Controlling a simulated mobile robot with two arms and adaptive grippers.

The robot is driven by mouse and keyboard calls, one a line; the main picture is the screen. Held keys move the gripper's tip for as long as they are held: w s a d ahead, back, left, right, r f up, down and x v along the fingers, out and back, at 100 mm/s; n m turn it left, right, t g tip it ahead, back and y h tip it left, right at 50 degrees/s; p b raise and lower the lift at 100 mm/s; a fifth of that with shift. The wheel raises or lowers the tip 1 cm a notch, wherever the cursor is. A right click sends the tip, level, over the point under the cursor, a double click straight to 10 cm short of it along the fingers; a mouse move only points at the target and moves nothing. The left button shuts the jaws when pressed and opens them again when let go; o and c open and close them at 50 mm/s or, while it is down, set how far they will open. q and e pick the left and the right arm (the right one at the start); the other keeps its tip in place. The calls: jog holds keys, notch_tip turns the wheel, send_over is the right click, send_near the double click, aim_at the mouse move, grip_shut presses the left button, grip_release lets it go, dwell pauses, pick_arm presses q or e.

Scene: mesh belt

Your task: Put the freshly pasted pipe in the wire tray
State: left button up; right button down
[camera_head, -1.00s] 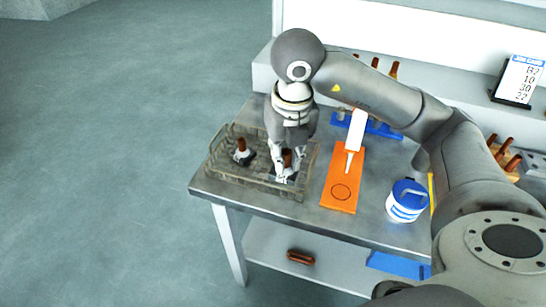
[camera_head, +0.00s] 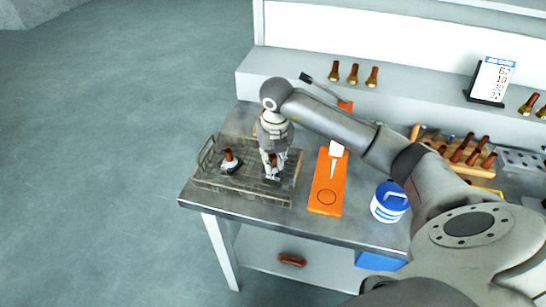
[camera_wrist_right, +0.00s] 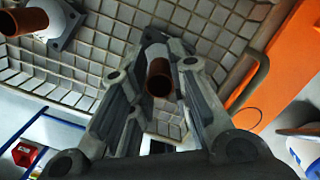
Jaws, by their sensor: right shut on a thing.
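The wire tray (camera_head: 205,183) stands at the left end of the bench; its mesh also shows in the right wrist view (camera_wrist_right: 205,30). My right gripper (camera_head: 273,172) is inside the right part of the tray, pointing down, shut on a pipe (camera_wrist_right: 159,78) with a brown, open-ended tube. The pipe's lower part is mostly hidden by the fingers, so I cannot tell whether it touches the mesh. Another brown pipe on a pale flanged base (camera_head: 230,162) stands upright in the tray's left part; it shows too in the right wrist view (camera_wrist_right: 28,22). My left gripper is not in view.
An orange board (camera_head: 328,185) with a white-handled tool lies right of the tray. A wooden rack (camera_head: 465,153) holds several brown pipes. A shelf (camera_head: 300,77) runs behind. Floor is clear to the left.

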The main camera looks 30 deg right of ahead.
aim_at(274, 172)
jog(key=shift+f, duration=0.45)
jog(key=c, duration=1.3)
grip_release()
jog(key=shift+f, duration=0.1)
jog(key=shift+c, duration=0.2)
notch_tip(274, 172, up, 12)
jog(key=s+b, duration=0.1)
jog(key=b, duration=0.2)
jog(key=shift+s+a, duration=0.2)
jog(key=shift+s, duration=0.05)
